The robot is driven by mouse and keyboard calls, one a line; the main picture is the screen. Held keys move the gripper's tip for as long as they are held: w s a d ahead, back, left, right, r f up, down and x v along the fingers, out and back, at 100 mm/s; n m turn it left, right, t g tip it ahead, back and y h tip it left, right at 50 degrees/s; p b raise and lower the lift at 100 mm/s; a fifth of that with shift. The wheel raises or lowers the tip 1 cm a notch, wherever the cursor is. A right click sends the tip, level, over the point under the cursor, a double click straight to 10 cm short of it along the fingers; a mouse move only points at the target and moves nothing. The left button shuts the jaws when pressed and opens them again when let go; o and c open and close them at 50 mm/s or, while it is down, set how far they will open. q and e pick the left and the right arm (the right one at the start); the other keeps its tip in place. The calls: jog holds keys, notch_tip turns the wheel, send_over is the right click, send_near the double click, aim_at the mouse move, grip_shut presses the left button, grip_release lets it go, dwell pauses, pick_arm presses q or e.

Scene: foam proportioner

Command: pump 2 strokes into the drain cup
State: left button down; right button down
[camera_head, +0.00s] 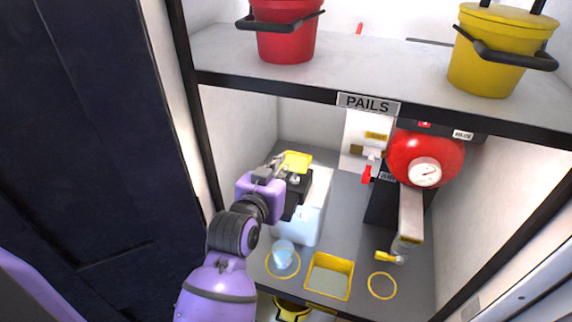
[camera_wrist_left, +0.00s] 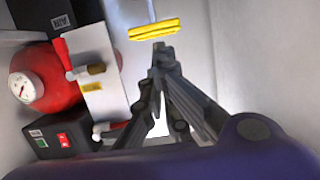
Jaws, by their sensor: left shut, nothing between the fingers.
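A white jug (camera_head: 311,216) stands in the bay under the shelf, partly hidden by my left arm. A yellow pump head (camera_head: 297,161) sits above it; in the left wrist view a yellow bar (camera_wrist_left: 153,30) on a grey rod seems to be this head. My left gripper (camera_head: 275,162) is shut and empty, close to the yellow head; its fingertips (camera_wrist_left: 160,47) appear right beside the bar. I cannot tell whether they touch. A clear bluish cup (camera_head: 283,252), which seems to be the drain cup, stands in a yellow ring in front of the jug. My right gripper is not in view.
A yellow-rimmed tray (camera_head: 330,277) and an empty yellow ring (camera_head: 381,286) lie right of the cup. A red tank (camera_head: 425,150) with a gauge stands at the right. The shelf (camera_head: 365,69) above carries a red pail (camera_head: 285,32) and a yellow pail (camera_head: 500,50).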

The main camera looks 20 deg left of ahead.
pick_arm(q)
jog(key=shift+r, duration=0.1)
dwell(0.4)
jog(key=s+f+g, duration=0.1)
jog(key=s+f, duration=0.5)
jog(key=f, duration=0.4)
jog(key=s+f+g, duration=0.2)
jog(key=s+f, duration=0.4)
jog(key=f, duration=0.5)
jog(key=s+f+g, duration=0.1)
jog(key=s+f, duration=0.5)
jog(key=s, duration=0.3)
jog(key=s+a+f+g, duration=0.1)
jog(key=s+f+g, duration=0.1)
jog(key=s+f, duration=0.4)
jog(key=s, duration=0.4)
jog(key=shift+s+a+f, duration=0.15)
jog(key=shift+a+f, duration=0.05)
jog(key=shift+f, duration=0.1)
